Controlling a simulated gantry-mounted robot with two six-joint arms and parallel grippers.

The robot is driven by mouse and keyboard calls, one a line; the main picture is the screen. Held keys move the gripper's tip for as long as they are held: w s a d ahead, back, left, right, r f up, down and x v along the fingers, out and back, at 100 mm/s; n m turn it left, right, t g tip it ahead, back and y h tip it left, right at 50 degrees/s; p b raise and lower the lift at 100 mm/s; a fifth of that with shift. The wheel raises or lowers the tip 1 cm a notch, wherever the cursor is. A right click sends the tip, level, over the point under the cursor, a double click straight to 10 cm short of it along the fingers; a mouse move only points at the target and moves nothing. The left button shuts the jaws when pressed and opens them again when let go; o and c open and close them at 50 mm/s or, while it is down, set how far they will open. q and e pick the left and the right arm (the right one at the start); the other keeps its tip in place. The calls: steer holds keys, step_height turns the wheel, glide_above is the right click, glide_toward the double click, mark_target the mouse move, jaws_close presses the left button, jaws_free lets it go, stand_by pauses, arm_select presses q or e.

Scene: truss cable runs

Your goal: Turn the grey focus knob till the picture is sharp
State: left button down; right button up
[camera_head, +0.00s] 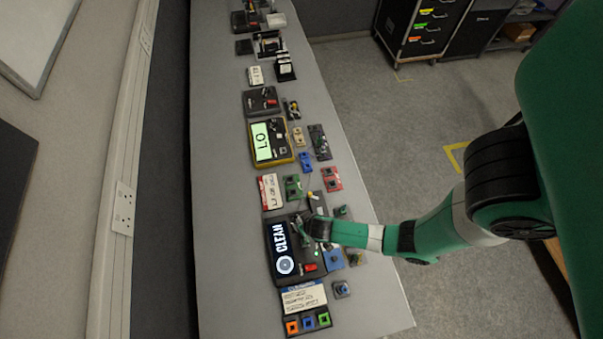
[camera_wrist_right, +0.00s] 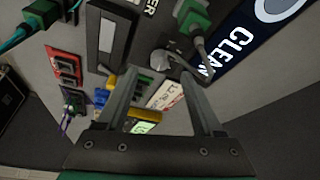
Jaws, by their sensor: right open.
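A black device box (camera_head: 290,262) lies on the bench with a lit screen (camera_head: 283,250) that reads "CLEAN" above a round pale icon. The lettering looks crisp, and it also shows in the wrist view (camera_wrist_right: 238,42). A grey round knob (camera_wrist_right: 166,62) shows in the wrist view, just beyond and between the fingertips of my right gripper (camera_wrist_right: 158,74). My right gripper also shows over the box in the head view (camera_head: 305,229). It is open, with nothing clearly held. I cannot tell whether a finger touches the knob. My left gripper is not in view.
A green plug (camera_wrist_right: 196,22) with a cable stands close beside the knob. A yellow-edged box with an "LO" display (camera_head: 265,143), a white label card (camera_head: 270,191) and small coloured modules crowd the grey bench (camera_head: 228,210). Its left strip is bare.

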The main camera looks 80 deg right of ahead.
steer(key=p+v, duration=0.5)
steer(key=v, duration=0.1)
steer(key=shift+r, duration=0.35)
steer(key=shift+a, duration=0.1)
